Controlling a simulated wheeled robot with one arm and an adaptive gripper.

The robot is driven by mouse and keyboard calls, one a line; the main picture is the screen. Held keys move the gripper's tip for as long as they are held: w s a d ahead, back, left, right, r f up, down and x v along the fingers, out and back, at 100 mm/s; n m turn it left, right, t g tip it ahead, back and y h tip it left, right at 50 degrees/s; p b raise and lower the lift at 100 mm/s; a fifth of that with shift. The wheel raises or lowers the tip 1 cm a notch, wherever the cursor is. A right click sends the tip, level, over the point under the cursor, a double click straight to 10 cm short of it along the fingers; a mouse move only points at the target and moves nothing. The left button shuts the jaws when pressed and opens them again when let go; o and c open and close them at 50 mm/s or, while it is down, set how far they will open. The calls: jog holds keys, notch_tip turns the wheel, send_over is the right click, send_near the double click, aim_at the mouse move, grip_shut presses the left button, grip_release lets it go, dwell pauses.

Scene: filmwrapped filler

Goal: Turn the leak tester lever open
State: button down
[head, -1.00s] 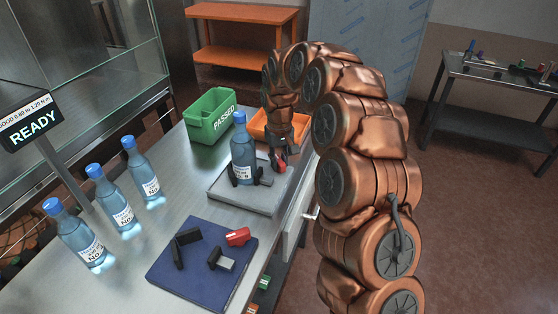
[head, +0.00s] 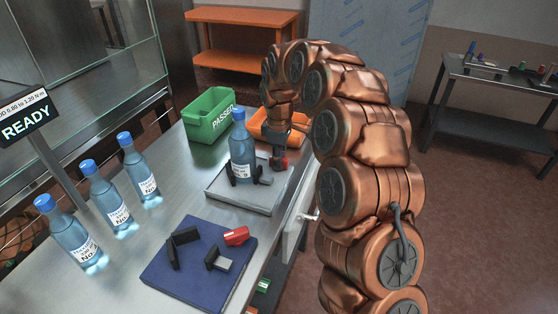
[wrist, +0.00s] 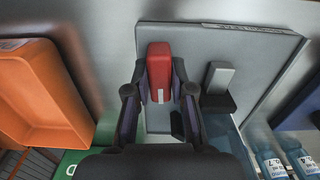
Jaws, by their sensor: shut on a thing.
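A red lever (head: 279,162) stands at the back right corner of a grey tester plate (head: 240,200). My gripper (head: 283,150) reaches down over it from above. In the wrist view, the red lever (wrist: 160,72) sits between both fingers of my gripper (wrist: 160,88), which is shut on it. The lever points up the picture there, and a pale mark shows on its near end. A labelled blue bottle (head: 242,155) stands upright on the plate between black clamp pads. One pad with a grey block (wrist: 217,82) is right of my gripper in the wrist view.
A blue plate (head: 195,270) with black pads and another red lever (head: 236,236) lies in front. Several blue bottles (head: 107,205) stand left. A green PASSED bin (head: 209,117) and an orange bin (head: 265,127) are behind. A display (head: 25,118) reads READY.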

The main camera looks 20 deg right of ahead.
jog(key=n, duration=0.4)
jog(key=shift+w+r+n, duration=0.1)
jog(key=shift+n, duration=2.1)
jog(key=c, duration=1)
grip_release()
notch_tip(320, 180, up, 12)
